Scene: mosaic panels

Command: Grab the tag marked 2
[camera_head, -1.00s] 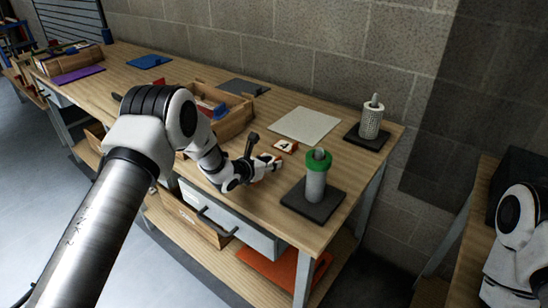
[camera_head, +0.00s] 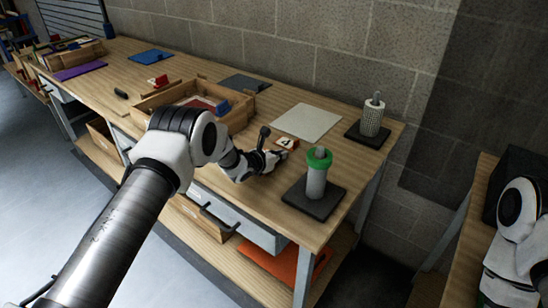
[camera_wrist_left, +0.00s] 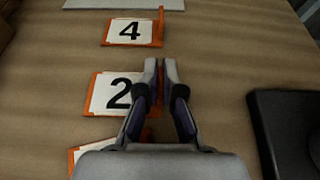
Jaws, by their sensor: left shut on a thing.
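The tag marked 2 (camera_wrist_left: 112,93) is a white plate with an orange edge, lying on the bench in the left wrist view. My left gripper (camera_wrist_left: 160,66) is shut on its right edge; the fingers hide the part they hold. In the head view my left gripper (camera_head: 279,156) is low over the bench and largely hides this tag. The tag marked 4 (camera_wrist_left: 129,31) lies just beyond it, with an upright orange piece on its right; it also shows in the head view (camera_head: 287,143). My right gripper is not in view.
A third orange tag (camera_wrist_left: 77,155) is partly hidden under my wrist. A dark base with a green-ringed post (camera_head: 318,175) stands to the right. A wooden tray (camera_head: 238,113) is to the left.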

